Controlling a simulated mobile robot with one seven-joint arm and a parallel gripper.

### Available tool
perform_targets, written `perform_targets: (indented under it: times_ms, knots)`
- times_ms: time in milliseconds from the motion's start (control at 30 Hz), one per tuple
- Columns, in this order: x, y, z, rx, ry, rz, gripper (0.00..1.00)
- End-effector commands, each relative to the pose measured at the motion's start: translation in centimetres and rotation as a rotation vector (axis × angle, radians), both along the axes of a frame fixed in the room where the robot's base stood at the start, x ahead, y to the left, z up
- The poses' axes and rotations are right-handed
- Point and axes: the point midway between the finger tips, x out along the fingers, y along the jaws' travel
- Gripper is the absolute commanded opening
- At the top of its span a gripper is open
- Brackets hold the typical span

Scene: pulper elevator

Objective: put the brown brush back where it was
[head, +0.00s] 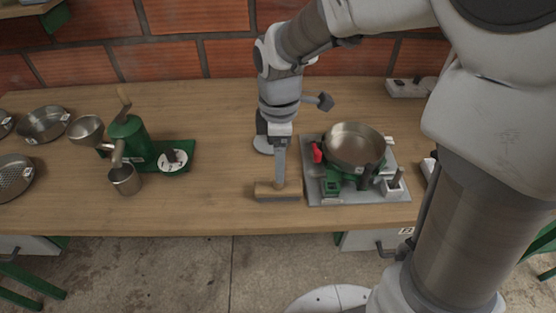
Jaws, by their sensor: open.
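The brown brush (267,192) lies on the wooden table near its front edge, just left of the grey tray. Its wooden block is on top and a paler strip shows along its lower front side. My gripper (280,183) points straight down at the brush, with its tip at or right above the middle of the block. The gripper is open; I see it edge-on, so the far finger is hidden. I cannot tell whether the fingers touch the brush.
A grey tray (313,193) right of the brush bears a green device with a steel pan (354,146) and a red part. A green pulper (128,135) with a steel cup (125,180) stands left. Steel bowls sit far left. The table between pulper and brush is clear.

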Motion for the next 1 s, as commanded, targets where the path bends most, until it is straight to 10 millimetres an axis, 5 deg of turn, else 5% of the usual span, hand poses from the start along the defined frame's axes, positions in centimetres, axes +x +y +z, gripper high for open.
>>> perform_targets:
  times_ms: [100, 467, 733, 1000]
  knots:
    - [0.0, 0.0, 2.7, 0.001, -0.003, 0.0, 0.79]
    - [-0.6, -1.0, 6.1, 0.004, -0.034, -0.096, 0.79]
    - [-4.6, -5.4, 10.6, 0.073, -0.199, -0.622, 0.79]
    - [-9.6, -9.0, 13.0, 0.237, -0.338, -1.181, 0.79]
